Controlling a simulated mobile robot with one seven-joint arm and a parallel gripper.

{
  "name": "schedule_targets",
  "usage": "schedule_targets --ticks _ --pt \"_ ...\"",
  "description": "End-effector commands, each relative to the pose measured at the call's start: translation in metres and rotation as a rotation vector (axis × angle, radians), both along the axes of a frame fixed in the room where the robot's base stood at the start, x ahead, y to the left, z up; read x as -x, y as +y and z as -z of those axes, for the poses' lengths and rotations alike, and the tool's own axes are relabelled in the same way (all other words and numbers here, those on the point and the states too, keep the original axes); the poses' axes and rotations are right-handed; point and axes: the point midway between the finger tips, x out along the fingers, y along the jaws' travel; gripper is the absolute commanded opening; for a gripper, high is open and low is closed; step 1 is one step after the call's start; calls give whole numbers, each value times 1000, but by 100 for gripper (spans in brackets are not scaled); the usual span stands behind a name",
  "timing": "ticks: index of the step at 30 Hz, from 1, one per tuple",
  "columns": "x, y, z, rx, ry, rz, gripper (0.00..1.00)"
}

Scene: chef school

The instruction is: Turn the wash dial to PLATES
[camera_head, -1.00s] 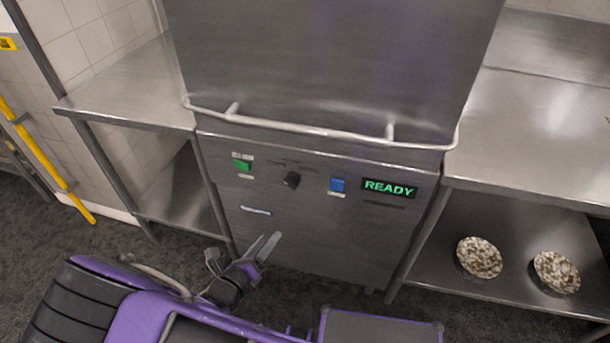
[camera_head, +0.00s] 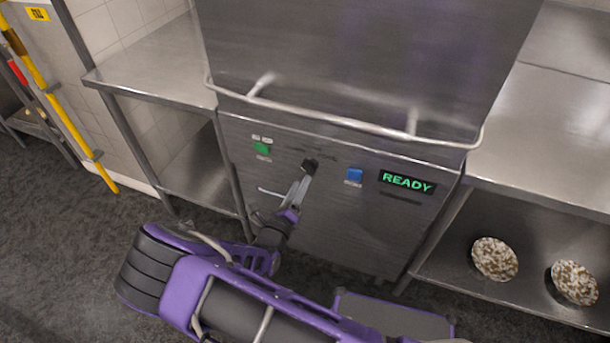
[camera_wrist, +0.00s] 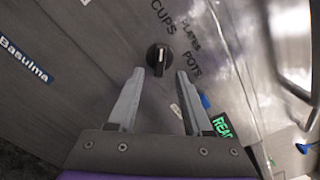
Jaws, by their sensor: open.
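The wash dial (camera_head: 311,164) is a small black knob on the steel front of the dishwasher (camera_head: 340,215). In the wrist view the dial (camera_wrist: 158,57) has a pale bar across its face, and CUPS, PLATES and POTS are printed around its upper and right side. I cannot tell for sure which label it points at. My gripper (camera_wrist: 160,73) is open, its two grey fingertips to either side of and just below the dial. In the head view my gripper (camera_head: 303,183) reaches up to the dial from below; contact cannot be made out.
A green switch (camera_head: 262,149) is left of the dial; a blue button (camera_head: 354,174) and a green READY display (camera_head: 407,182) are to its right. A rail handle (camera_head: 340,123) runs above the panel. Steel tables (camera_head: 150,80) flank the machine; patterned bowls (camera_head: 494,259) sit low right.

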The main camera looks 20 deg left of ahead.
Motion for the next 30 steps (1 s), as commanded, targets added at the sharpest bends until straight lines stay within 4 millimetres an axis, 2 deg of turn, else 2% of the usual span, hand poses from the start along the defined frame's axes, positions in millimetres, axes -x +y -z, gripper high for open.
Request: schedule_targets --ticks 3,9,19,20,28,30 --pt "-21 -3 0 0 0 1 50" --pt "-41 -4 0 0 1 1 50" --pt "-45 -3 0 0 1 -1 50" --pt "-45 -3 0 0 1 -1 48" --pt "-45 -3 0 0 1 -1 0" --pt "-45 -3 0 0 1 -1 0"
